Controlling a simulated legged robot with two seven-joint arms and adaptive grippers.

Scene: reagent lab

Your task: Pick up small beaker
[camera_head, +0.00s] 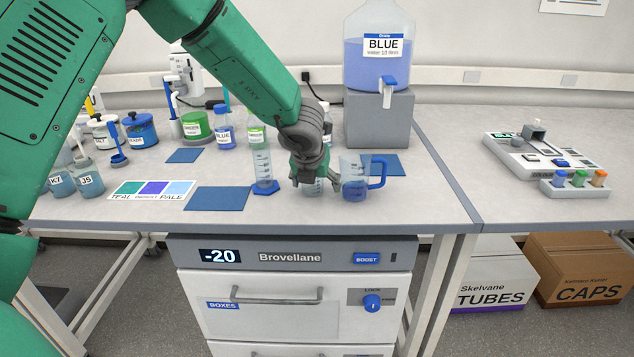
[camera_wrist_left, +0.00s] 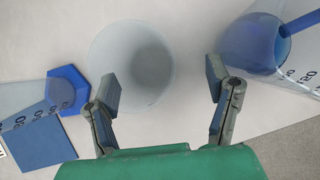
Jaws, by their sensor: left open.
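The small beaker (camera_wrist_left: 131,65) is a clear, empty-looking glass seen from above in the left wrist view, standing on the bench. In the head view the small beaker (camera_head: 313,188) is mostly hidden behind my left gripper. My left gripper (camera_head: 311,183) is low over the bench. Its two fingers, in the wrist view (camera_wrist_left: 165,85), are spread apart; the left finger lies close to the beaker's near rim and the right finger is clear of it. I cannot tell if any finger touches the glass. My right gripper is not in view.
A graduated cylinder with a blue base (camera_head: 264,187) stands close on the left. A blue-handled jug (camera_head: 355,186) stands close on the right. Blue mats (camera_head: 217,199) lie on the bench. The blue water tank (camera_head: 377,60) is behind on a grey block (camera_head: 379,120). The bench's front edge is near.

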